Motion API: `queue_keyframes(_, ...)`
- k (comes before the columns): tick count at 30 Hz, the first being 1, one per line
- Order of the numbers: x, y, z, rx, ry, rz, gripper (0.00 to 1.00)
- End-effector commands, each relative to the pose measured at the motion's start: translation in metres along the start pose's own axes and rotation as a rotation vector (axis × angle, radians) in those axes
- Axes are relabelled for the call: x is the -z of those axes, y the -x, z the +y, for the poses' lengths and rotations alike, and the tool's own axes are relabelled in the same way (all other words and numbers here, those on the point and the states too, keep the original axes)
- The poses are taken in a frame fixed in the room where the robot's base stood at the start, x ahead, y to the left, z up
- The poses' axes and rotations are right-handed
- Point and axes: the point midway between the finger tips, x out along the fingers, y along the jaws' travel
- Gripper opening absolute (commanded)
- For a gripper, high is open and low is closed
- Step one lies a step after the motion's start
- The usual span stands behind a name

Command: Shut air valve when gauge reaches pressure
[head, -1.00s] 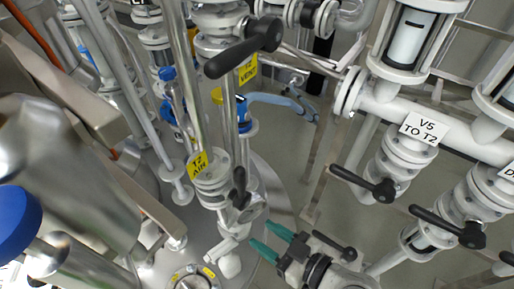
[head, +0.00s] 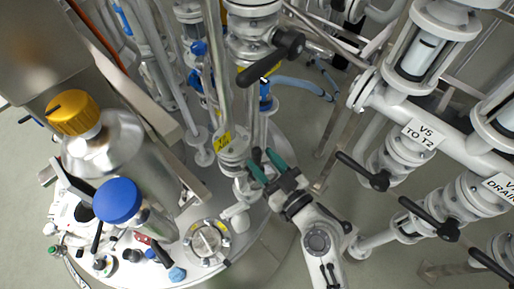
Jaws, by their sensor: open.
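The T2 air valve has a yellow tag (head: 223,141), partly edge-on, on a grey vertical pipe in the head view. Its small black lever (head: 257,156) stands just below and right of the tag. My gripper (head: 262,163) has teal fingers and is open. The fingers reach up from the lower right to the lever, which shows between or just behind the fingertips. I cannot tell whether they touch it. I cannot make out a readable pressure gauge.
A larger black valve handle (head: 271,61) hangs above the air valve. The V5 to T2 valve (head: 373,175) and other levers are at right. A steel bottle with an orange knob (head: 73,112) and a blue-capped one (head: 118,201) stand at left, above the vessel lid.

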Motion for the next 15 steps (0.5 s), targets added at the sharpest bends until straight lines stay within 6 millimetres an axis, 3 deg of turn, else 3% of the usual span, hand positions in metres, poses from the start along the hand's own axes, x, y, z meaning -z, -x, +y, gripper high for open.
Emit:
queue_keyframes(6,0.001,-0.026,0.000,0.001,0.001,0.000,0.47)
queue_keyframes(15,0.000,-0.033,-0.001,0.001,0.001,-0.001,0.47)
